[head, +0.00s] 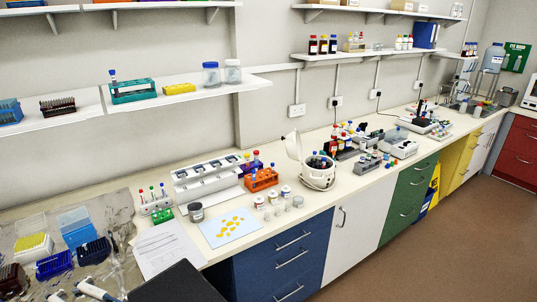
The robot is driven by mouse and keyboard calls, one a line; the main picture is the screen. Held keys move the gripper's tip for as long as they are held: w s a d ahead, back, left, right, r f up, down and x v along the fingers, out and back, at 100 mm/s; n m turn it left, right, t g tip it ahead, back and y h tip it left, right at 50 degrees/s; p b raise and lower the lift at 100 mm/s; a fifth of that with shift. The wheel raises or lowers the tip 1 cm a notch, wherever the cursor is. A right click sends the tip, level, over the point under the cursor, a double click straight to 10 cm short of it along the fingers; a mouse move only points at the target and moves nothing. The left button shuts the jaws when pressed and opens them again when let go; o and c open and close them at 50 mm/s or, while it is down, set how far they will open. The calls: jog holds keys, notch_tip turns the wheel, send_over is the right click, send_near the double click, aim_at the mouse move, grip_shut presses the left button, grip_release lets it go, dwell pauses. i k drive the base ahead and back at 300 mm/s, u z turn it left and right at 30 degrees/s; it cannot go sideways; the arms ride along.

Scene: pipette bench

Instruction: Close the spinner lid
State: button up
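The spinner (318,178) is a small round white machine on the bench, a little right of the middle of the head view. Its lid (292,147) stands open, tilted up at the left side of the body. Tubes with coloured caps show in the spinner's open top. My gripper is not in view.
An orange tube rack (262,181) and several small jars stand left of the spinner. Grey racks with tubes (367,164) stand close on its right. A light blue sheet with yellow pieces (228,228) lies at the front left. Shelves (190,93) hang above. The floor (420,262) in front is clear.

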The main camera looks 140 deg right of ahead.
aim_at(293, 142)
jog(key=z, duration=2.95)
jog(key=k, duration=0.1)
jog(key=z, duration=1.7)
jog(key=i, duration=1)
jog(key=z, duration=0.25)
